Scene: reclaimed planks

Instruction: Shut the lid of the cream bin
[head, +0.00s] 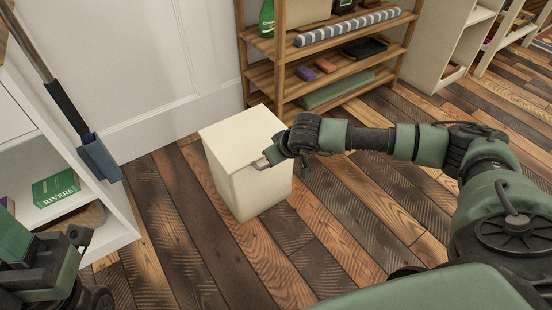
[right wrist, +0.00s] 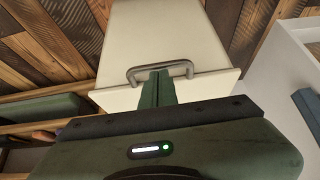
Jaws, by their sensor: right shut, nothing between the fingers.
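The cream bin (head: 245,185) stands upright on the plank floor in the head view. Its lid (head: 235,135) looks flat and down on top of the bin. A grey handle (right wrist: 160,70) is fixed at the lid's edge, and part of it also shows in the head view (head: 262,162). My right gripper (right wrist: 156,86) is shut and empty, with its fingertips right at the handle; I cannot tell if they touch it. Parts of my left arm show at the lower left of the head view, but its gripper fingers do not.
A wooden shelf (head: 277,80) with a striped roll (head: 346,27) stands behind the bin. A white shelf unit (head: 112,215) with a green book (head: 55,187) is at the left, beside a blue long-handled tool (head: 99,157). The floor in front of the bin is clear.

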